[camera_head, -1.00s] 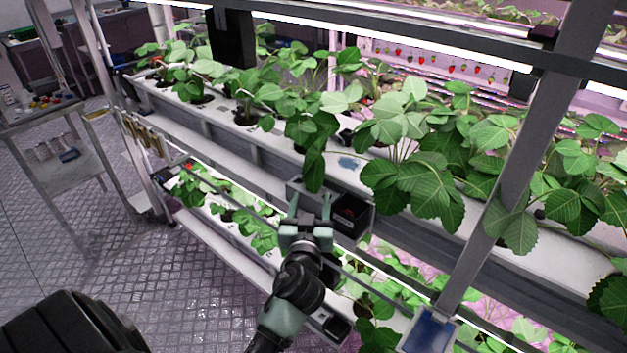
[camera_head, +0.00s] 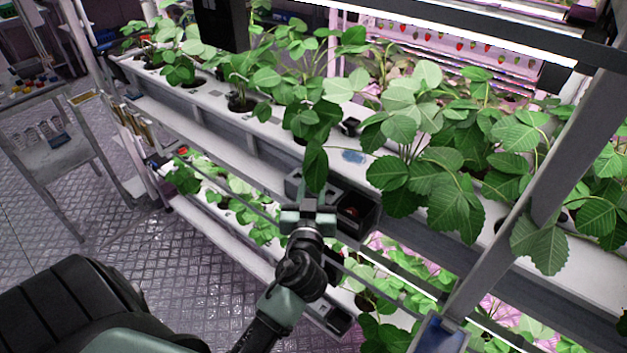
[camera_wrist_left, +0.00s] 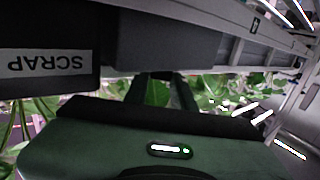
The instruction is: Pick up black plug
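A small black piece (camera_head: 350,126), likely the black plug, sits on the white grow channel (camera_head: 262,134) among strawberry leaves in the head view. It is small and partly screened by leaves, so its shape is hard to tell. My left gripper (camera_head: 308,200) is lower, in front of the rack, apart from the piece and close to a grey bin and a black bin. Its fingers (camera_wrist_left: 168,92) look apart and empty in the left wrist view. The piece is not recognisable there. My right gripper is not in view.
The black bin (camera_head: 371,222) hangs on the rack front beside the grey bin (camera_head: 297,184). In the wrist view the black bin (camera_wrist_left: 40,28) bears an upside-down SCRAP label. A slanted grey post (camera_head: 505,215) stands at right. A blue patch (camera_head: 354,156) lies on the channel.

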